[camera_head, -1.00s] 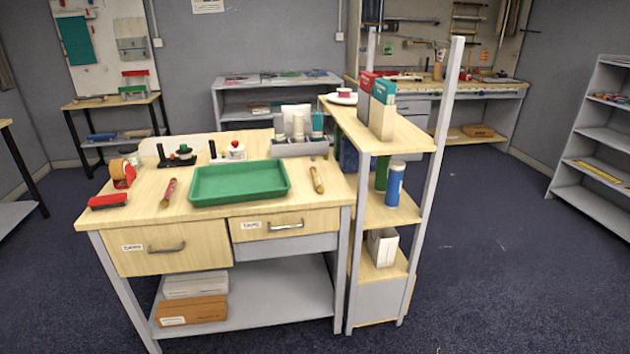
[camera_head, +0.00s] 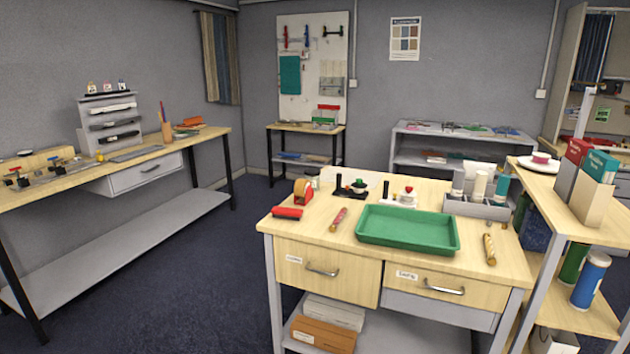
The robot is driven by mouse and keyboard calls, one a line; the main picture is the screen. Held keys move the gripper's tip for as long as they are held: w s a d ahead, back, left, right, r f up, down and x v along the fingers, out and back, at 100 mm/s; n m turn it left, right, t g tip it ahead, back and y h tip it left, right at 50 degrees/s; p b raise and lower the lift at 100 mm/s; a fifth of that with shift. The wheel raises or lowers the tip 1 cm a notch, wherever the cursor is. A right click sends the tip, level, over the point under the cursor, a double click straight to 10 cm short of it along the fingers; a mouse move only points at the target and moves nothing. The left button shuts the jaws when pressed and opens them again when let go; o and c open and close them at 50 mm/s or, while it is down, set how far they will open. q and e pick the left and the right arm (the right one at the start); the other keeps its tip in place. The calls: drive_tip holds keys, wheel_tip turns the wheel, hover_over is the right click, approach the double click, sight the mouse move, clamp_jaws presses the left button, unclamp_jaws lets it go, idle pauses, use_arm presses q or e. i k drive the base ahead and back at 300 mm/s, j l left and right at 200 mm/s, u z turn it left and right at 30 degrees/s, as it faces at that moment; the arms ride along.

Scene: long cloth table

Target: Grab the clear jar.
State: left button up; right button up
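I cannot make out a clear jar for certain in the head view. A small pale container with a red top (camera_head: 407,196) stands on the wooden workbench (camera_head: 340,250), behind the green tray (camera_head: 407,244); I cannot tell whether it is clear. Small bottles with dark tops (camera_head: 107,87) stand on a grey rack on the long table at the left, too small to tell their material. Neither of my grippers is in view.
The long left table (camera_head: 200,145) stands along the wall. Dark floor (camera_head: 190,280) between them is clear.

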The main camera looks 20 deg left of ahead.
sight(315, 181)
drive_tip(key=i+j, duration=0.65)
drive_tip(key=j, duration=0.3)
drive_tip(key=i+j+z, duration=0.1)
drive_tip(key=i+j, duration=0.6)
drive_tip(key=j, duration=0.25)
